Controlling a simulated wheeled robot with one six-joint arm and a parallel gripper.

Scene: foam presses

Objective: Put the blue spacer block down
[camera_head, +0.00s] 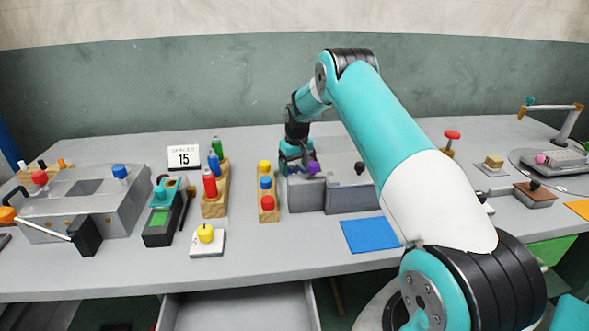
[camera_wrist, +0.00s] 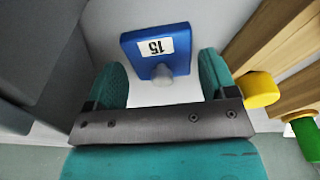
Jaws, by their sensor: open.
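The blue spacer block (camera_wrist: 133,57) shows in the wrist view, with a white label reading 15 and a pale grey knob (camera_wrist: 163,74) on it. It appears to lie on the light grey table top. My gripper (camera_wrist: 160,82) is open, with one teal finger to each side of the knob and a visible gap at both sides. In the head view my gripper (camera_head: 297,163) is low behind the grey press box; I cannot make out the block there. A sign (camera_head: 184,157) reading 15 stands at the back left.
A wooden rack (camera_wrist: 262,45) with a yellow knob (camera_wrist: 260,90) is close to the right finger in the wrist view. The grey press box (camera_head: 345,197) stands right of my gripper in the head view. A blue mat (camera_head: 370,236) lies in front of it.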

